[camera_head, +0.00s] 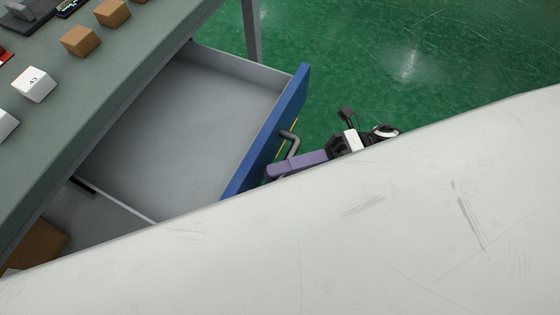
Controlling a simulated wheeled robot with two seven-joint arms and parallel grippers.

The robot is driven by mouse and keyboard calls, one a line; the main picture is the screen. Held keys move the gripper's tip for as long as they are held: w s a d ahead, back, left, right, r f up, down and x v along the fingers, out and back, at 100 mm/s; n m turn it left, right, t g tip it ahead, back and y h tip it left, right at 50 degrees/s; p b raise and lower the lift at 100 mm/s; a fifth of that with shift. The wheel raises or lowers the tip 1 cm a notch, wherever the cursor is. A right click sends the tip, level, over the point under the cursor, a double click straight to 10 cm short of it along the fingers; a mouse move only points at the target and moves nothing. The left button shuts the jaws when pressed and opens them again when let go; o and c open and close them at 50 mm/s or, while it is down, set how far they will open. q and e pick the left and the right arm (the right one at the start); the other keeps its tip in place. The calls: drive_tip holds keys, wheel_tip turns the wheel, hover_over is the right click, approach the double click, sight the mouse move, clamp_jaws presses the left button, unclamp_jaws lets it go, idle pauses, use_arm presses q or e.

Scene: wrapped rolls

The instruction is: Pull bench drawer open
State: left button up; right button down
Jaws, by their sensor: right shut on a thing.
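The bench drawer (170,140) stands pulled out from under the bench, and its grey inside shows empty. Its blue front panel (292,98) faces right and carries a dark bar handle (291,138). My right gripper (290,168) is at the handle, its purple finger lying against the handle's lower part. It is shut on the handle. A large pale surface across the lower right hides part of the drawer front and my right arm. My left gripper is not in view.
The grey-green bench top (95,90) holds brown boxes (81,41), white boxes (34,84) and dark items at the upper left. A bench leg (251,30) stands behind the drawer. A brown box (35,245) sits under the bench. Green floor (430,60) is clear at the right.

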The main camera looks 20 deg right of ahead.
drive_tip(key=shift+d, duration=0.1)
drive_tip(key=c, duration=2)
unclamp_jaws()
drive_tip(key=d+f+b, duration=0.1)
drive_tip(key=d, duration=0.9)
drive_tip(key=shift+f+b, duration=0.15)
drive_tip(key=shift+b, duration=0.25)
drive_tip(key=shift+s, duration=0.15)
